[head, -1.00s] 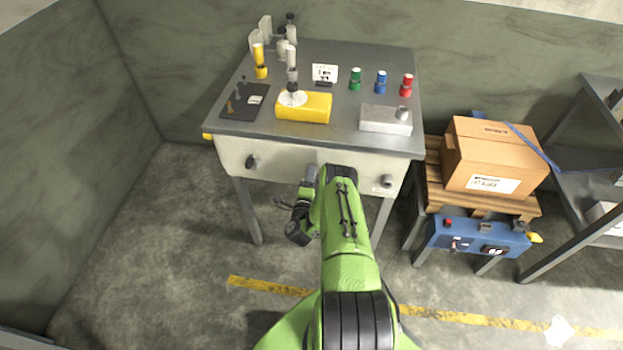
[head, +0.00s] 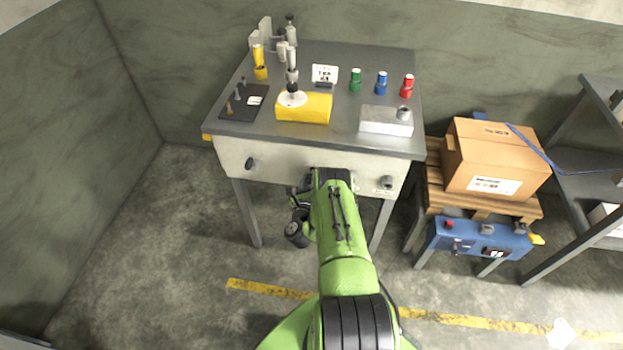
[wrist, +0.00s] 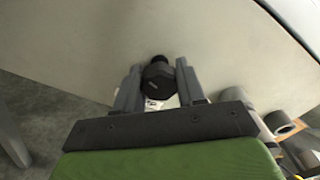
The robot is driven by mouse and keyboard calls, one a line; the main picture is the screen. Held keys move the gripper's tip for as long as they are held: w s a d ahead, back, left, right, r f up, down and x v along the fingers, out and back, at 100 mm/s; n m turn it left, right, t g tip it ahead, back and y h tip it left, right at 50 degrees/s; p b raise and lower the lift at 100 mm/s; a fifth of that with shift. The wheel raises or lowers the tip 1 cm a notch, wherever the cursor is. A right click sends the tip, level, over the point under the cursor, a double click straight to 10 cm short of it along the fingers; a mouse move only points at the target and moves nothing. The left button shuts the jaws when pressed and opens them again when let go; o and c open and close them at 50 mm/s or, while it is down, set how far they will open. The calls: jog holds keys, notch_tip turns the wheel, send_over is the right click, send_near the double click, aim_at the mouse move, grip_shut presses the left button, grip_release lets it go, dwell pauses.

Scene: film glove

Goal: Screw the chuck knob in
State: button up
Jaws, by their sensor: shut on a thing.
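In the wrist view my gripper (wrist: 158,68) is shut on a dark, faceted knob (wrist: 158,80), which sits between its two fingers. The knob is in front of the pale front panel (wrist: 90,45) of the workbench; its far end looks to meet the panel, but I cannot tell how deep it sits. In the head view my arm hides the gripper and the held knob. The same panel (head: 285,170) shows a dark knob (head: 251,163) at left and a grey round fitting (head: 387,183) at right.
The bench top (head: 340,140) carries a yellow block (head: 315,110), a grey block (head: 378,124) and several coloured cylinders. A cardboard box (head: 495,160) on a pallet and a blue case (head: 475,236) stand at right. The floor at left is clear.

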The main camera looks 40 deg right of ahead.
jog(key=shift+s+a+f+m, duration=0.1)
jog(key=shift+f+m, duration=0.05)
jog(key=shift+m, duration=0.5)
jog(key=shift+a+f+m, duration=0.1)
jog(key=shift+f+m, duration=0.05)
jog(key=shift+m, duration=0.8)
jog(key=o, duration=0.9)
jog(key=shift+o, duration=0.8)
jog(key=shift+r, duration=0.15)
jog(key=shift+d, duration=0.1)
